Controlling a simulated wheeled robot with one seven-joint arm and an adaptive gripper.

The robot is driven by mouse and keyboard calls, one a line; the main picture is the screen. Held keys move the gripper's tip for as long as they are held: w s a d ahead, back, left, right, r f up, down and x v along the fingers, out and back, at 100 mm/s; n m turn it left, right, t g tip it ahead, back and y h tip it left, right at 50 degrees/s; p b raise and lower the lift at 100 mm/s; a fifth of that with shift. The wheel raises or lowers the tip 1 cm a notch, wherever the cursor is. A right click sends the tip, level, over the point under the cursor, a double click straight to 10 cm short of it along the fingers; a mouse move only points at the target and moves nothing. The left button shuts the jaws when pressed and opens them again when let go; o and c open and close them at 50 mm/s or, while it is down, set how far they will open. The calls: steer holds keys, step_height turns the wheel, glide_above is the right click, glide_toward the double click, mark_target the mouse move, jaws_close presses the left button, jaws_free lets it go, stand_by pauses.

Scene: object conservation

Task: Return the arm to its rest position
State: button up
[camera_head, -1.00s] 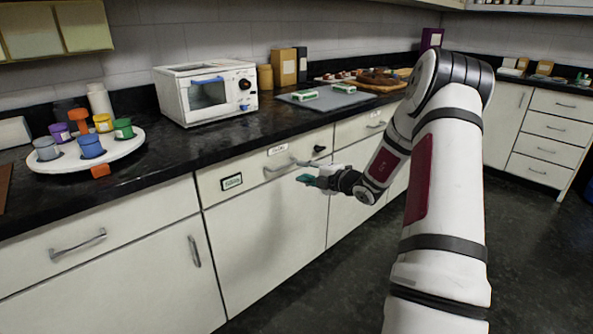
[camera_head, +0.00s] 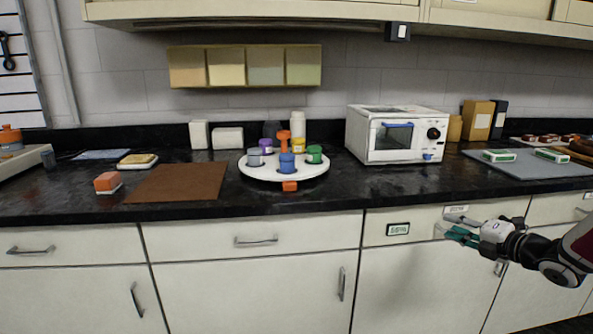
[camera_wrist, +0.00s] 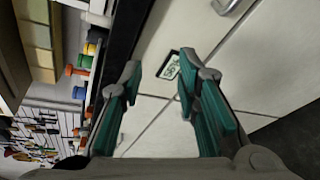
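My gripper (camera_head: 455,228) is at the right of the head view, in front of the drawer fronts (camera_head: 385,232) and below the counter edge. Its teal-padded fingers also show in the wrist view (camera_wrist: 160,85), spread apart with nothing between them.
The black counter (camera_head: 390,187) holds a round white tray (camera_head: 254,171) with coloured pots, a white oven (camera_head: 396,134), a brown mat (camera_head: 178,182) and a grey mat (camera_head: 527,167) with green-white boxes. Drawer handles (camera_head: 256,240) stick out below. Room before the left cabinets is clear.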

steer(key=s+a+r+n+g+y, duration=0.2)
steer(key=s+a+r+n, duration=0.15)
steer(key=a+n, duration=0.35)
steer(key=s+a+r+n+g+y, duration=0.25)
steer(key=a+r+n, duration=0.2)
steer(key=a, duration=0.55)
steer(key=s+a+r+n+g, duration=0.2)
steer(key=s+a+n+g, duration=0.5)
steer(key=s+a+n, duration=0.6)
steer(key=s+d+f+n+g+h, duration=0.1)
steer(key=s+d+n+h, duration=0.3)
steer(key=s+n, duration=0.75)
steer(key=s+d+f+n+g+h, duration=0.15)
steer(key=s+n+h, duration=0.6)
steer(key=s, duration=0.75)
step_height(320, 180, up, 24)
steer(key=n+t+y+p, duration=0.2)
steer(key=t+p, duration=0.1)
steer(key=p, duration=1.9)
steer(key=shift+t, duration=0.3)
steer(key=shift+d, duration=0.2)
